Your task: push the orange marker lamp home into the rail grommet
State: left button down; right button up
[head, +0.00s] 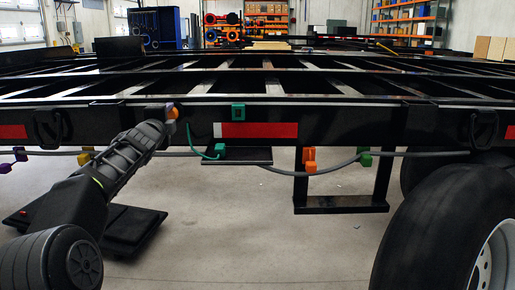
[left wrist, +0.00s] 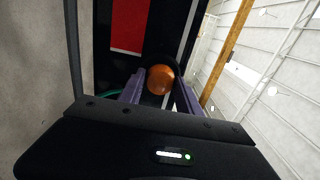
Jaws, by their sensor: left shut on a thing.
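The orange marker lamp (head: 173,113) is at the black side rail (head: 340,126) of the trailer, left of centre in the head view. My left gripper (head: 170,108) is shut on it at the rail's face. In the left wrist view the round orange lamp (left wrist: 160,79) sits between the two purple fingers of my left gripper (left wrist: 159,92). A dark curved rim (left wrist: 176,64) shows just beyond the lamp and may be the rail grommet. The lamp hides most of it, so I cannot tell how deep the lamp sits. My right gripper is not in view.
A red and white reflector (head: 258,130) and a green block (head: 238,111) are on the rail to the right. A grey cable (head: 285,171) with coloured connectors hangs below. A large tyre (head: 440,235) stands at the right. The floor under the rail's middle is mostly clear.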

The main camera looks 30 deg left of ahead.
pick_arm(q)
jog(key=c, duration=0.7)
grip_release()
jog(key=shift+c, duration=0.2)
jog(key=shift+s+d, duration=0.25)
jog(key=shift+s, duration=0.15)
jog(key=v, duration=0.6)
jog(key=shift+s+d+b, duration=0.2)
jog(key=shift+s+b, duration=0.15)
jog(key=shift+s, duration=0.05)
